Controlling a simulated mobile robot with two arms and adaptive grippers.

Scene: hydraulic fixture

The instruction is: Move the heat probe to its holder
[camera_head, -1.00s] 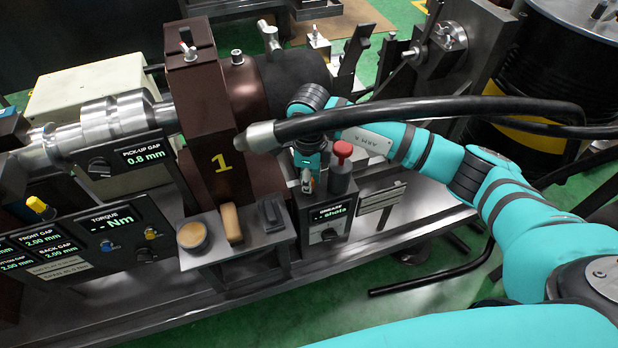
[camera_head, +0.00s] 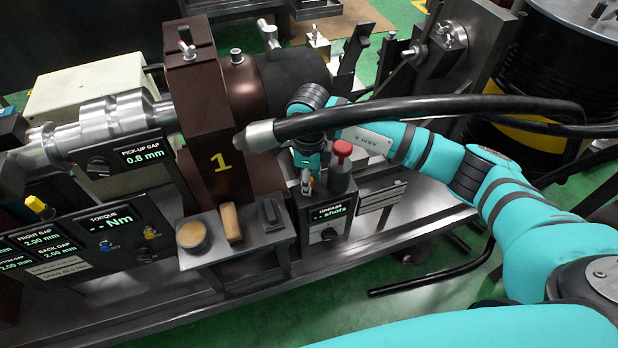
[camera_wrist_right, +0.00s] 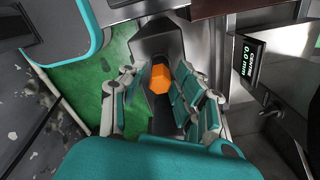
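In the wrist view an orange six-sided end (camera_wrist_right: 160,78) stands on a dark body, between and just beyond my right gripper's fingers. I cannot tell for sure whether it is the heat probe. My right gripper (camera_wrist_right: 158,98) is spread open, with a gap visible on the left finger's side; contact on the right side is unclear. In the head view the right gripper (camera_head: 307,180) points down beside a red-topped grey cylinder (camera_head: 342,165), below the thick black hose. No holder is clearly recognisable. My left gripper is out of view.
The black hose with a metal nozzle (camera_head: 255,136) crosses above my right wrist. A brown column marked 1 (camera_head: 205,100) stands left of the gripper. A small metal stand (camera_head: 225,262) carries a round tan-topped cup, a tan block and a black block. A grease box (camera_head: 328,225) sits below the gripper.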

